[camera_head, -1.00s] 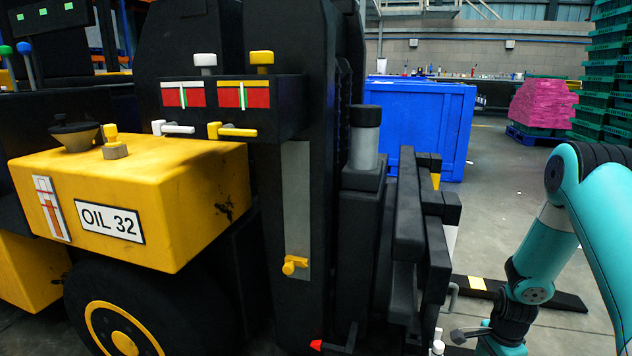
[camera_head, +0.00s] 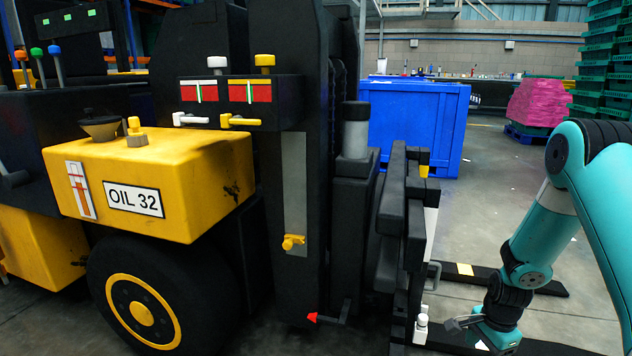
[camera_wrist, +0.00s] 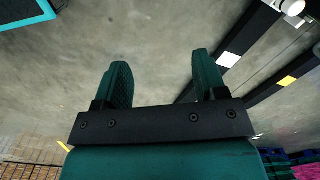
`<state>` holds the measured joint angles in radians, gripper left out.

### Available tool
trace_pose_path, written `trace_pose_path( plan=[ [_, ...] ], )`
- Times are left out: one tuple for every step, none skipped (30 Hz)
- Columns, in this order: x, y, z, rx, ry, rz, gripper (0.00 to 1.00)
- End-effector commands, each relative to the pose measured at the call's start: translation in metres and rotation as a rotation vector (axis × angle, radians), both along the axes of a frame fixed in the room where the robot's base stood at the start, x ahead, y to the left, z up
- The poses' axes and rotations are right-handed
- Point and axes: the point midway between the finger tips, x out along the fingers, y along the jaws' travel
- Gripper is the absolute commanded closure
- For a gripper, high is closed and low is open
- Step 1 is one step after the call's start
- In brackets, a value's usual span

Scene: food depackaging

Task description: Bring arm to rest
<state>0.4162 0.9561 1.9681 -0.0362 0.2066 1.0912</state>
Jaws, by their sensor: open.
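My teal arm (camera_head: 545,235) hangs bent at the right side of the head view, its wrist low near the bottom edge. My gripper (camera_wrist: 162,80) is open in the wrist view, its two dark green fingers spread apart with only grey floor between them.
The black forks (camera_head: 500,278) reach right along the floor, behind and below my wrist; they also show in the wrist view (camera_wrist: 245,35). A blue crate (camera_head: 415,125), a pink stack (camera_head: 540,103) and green crates (camera_head: 605,70) stand behind. Open floor lies between.

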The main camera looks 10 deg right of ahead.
Motion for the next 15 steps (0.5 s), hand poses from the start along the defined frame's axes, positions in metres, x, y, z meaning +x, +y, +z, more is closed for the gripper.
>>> trace_pose_path(
  plan=[
    [0.004, 0.007, 0.010, 0.004, -0.009, 0.034, 0.35],
    [0.005, 0.011, 0.015, 0.006, -0.013, 0.055, 0.35],
    [0.008, 0.017, 0.023, 0.012, -0.019, 0.089, 0.35],
    [0.009, 0.022, 0.030, 0.016, -0.024, 0.114, 0.35],
    [0.011, 0.029, 0.037, 0.020, -0.030, 0.145, 0.35],
    [0.013, 0.037, 0.047, 0.026, -0.038, 0.188, 0.35],
    [0.014, 0.044, 0.055, 0.030, -0.044, 0.222, 0.35],
    [0.015, 0.052, 0.064, 0.036, -0.052, 0.260, 0.35],
    [0.016, 0.062, 0.076, 0.043, -0.062, 0.312, 0.35],
    [0.016, 0.071, 0.086, 0.049, -0.070, 0.356, 0.35],
    [0.016, 0.080, 0.096, 0.055, -0.080, 0.402, 0.35],
    [0.015, 0.094, 0.111, 0.063, -0.092, 0.471, 0.35],
    [0.013, 0.106, 0.123, 0.070, -0.104, 0.529, 0.35],
    [0.010, 0.119, 0.136, 0.078, -0.115, 0.593, 0.35],
    [0.004, 0.138, 0.156, 0.088, -0.134, 0.690, 0.35]
  ],
)
